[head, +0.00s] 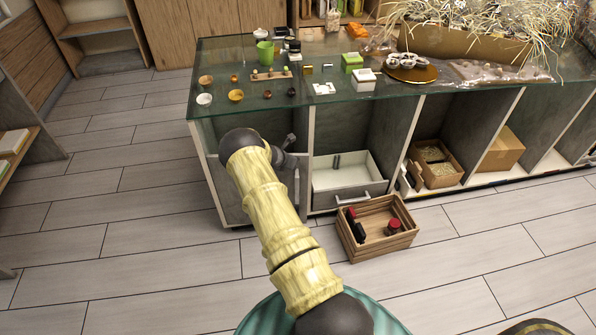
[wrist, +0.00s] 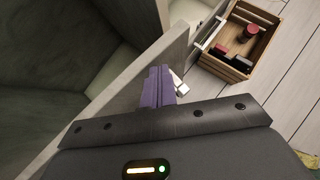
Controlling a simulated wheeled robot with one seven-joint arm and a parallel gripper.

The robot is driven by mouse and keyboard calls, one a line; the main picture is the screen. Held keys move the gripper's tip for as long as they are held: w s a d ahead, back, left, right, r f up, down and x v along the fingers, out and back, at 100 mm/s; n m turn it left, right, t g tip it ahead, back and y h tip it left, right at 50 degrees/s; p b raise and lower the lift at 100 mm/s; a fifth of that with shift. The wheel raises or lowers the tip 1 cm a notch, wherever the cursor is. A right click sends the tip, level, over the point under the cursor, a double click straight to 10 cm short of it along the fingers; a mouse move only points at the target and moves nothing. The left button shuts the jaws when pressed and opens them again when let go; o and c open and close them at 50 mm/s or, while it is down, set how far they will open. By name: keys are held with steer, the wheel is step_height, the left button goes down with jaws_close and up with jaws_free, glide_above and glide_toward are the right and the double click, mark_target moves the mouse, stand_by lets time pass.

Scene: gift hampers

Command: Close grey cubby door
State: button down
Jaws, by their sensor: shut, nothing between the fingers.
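The grey cubby door (head: 232,205) is at the left end of the counter, low down, partly hidden behind my arm in the head view. Its pale handle (head: 297,184) is near its right side. In the wrist view a pale panel edge, apparently the door's (wrist: 130,92), runs diagonally, with dark cubby interior (wrist: 45,50) to its left. The door looks ajar; how far I cannot tell. My gripper (wrist: 157,84) is shut and empty, its purple fingers at the panel edge beside the pale handle (wrist: 181,88). Contact is unclear. The gripper is mostly hidden in the head view.
A white drawer (head: 350,172) stands pulled out right of the door. A wooden crate (head: 377,228) with dark and red items sits on the floor before it. The glass countertop (head: 225,75) holds cups and small boxes. Floor left of the counter is clear.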

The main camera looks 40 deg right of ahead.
steer(key=w+d+n, duration=0.1)
steer(key=w+d+n+t, duration=0.1)
steer(key=w+d+y, duration=0.1)
steer(key=w, duration=0.1)
steer(key=shift+n+t, duration=0.4)
steer(key=shift+f, duration=0.15)
